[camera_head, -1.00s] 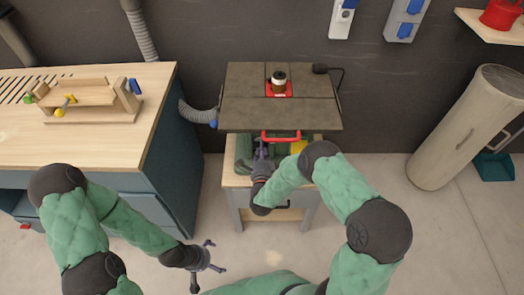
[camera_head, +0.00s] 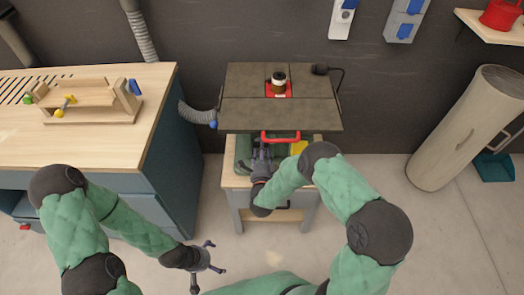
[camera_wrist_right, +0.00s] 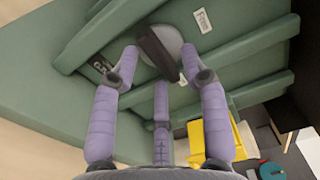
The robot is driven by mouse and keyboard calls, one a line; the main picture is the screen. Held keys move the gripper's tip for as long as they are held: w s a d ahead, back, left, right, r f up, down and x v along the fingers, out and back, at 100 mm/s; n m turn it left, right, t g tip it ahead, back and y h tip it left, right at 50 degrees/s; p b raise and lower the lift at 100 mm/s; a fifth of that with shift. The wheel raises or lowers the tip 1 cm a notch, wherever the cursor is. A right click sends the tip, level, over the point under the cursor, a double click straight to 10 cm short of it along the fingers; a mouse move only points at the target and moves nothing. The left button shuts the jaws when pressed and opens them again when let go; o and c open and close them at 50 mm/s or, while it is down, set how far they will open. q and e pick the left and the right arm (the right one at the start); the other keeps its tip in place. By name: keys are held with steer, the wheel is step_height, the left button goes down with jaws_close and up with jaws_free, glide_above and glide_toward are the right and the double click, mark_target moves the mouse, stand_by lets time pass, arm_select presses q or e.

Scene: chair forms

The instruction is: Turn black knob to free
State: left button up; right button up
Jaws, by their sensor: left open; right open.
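The black knob (camera_wrist_right: 157,53), a bar on a round grey disc, is on the green machine face in the right wrist view. Its bar slants from upper left to lower right. A "Free" label (camera_wrist_right: 203,20) is to its upper right, and another small label (camera_wrist_right: 101,65) to its left. My right gripper (camera_wrist_right: 160,62) is open, with fingers on either side of the knob and a third below; I cannot tell whether they touch it. In the head view my right gripper (camera_head: 261,152) is under the tabletop, and the knob is hidden. My left gripper (camera_head: 207,257) is open and empty above the floor.
The machine's dark tabletop (camera_head: 240,112) overhangs my right gripper, with a red handle (camera_head: 281,138) at its front. A yellow part (camera_wrist_right: 218,150) is close by in the wrist view. A wooden workbench (camera_head: 160,90) stands at left.

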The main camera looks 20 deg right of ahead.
steer(key=v, duration=1.2)
steer(key=shift+w, duration=0.1)
